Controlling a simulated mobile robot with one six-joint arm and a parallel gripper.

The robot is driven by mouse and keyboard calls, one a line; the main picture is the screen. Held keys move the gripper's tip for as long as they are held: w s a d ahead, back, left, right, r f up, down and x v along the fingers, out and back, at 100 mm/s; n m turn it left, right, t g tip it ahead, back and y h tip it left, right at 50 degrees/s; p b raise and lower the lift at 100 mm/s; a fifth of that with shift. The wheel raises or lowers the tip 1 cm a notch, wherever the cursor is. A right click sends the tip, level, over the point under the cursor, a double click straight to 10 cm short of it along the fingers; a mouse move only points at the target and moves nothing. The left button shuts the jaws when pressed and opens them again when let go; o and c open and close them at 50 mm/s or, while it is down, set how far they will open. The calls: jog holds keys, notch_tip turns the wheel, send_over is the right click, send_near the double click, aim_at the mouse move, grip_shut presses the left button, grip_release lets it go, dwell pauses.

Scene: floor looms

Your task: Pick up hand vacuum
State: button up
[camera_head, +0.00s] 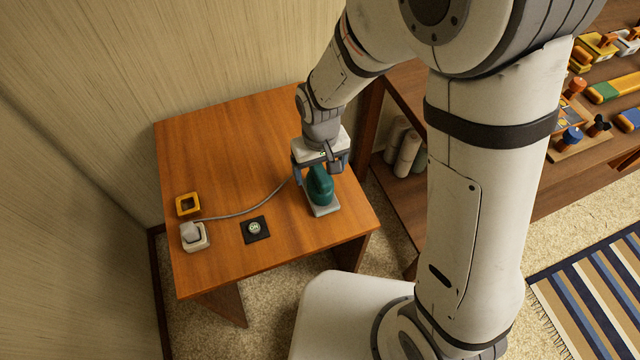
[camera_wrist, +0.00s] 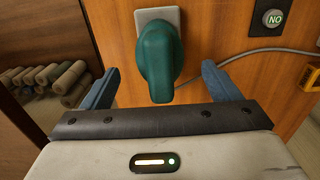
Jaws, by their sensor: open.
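The teal hand vacuum (camera_head: 320,188) stands on a pale grey base (camera_head: 326,210) near the right front edge of the wooden table. In the wrist view the hand vacuum (camera_wrist: 158,62) lies between and ahead of my open fingers, with gaps on both sides. The base (camera_wrist: 150,15) shows behind it there. My gripper (camera_head: 322,166) comes down from above over the vacuum's rear part, and it also shows in the wrist view (camera_wrist: 162,85). The vacuum's far side and part of its top are hidden by my gripper.
A grey cord (camera_head: 245,212) runs across the table (camera_head: 220,150) from a white plug block (camera_head: 194,238). Rolls (camera_head: 405,152) sit on a shelf to the right.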

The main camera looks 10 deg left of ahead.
jog(key=shift+f, duration=1.95)
jog(key=shift+c, duration=0.2)
jog(key=shift+w, duration=0.1)
jog(key=c, duration=1.3)
jog(key=shift+r, duration=0.2)
notch_tip(320, 180, up, 10)
jog(key=shift+f, duration=0.1)
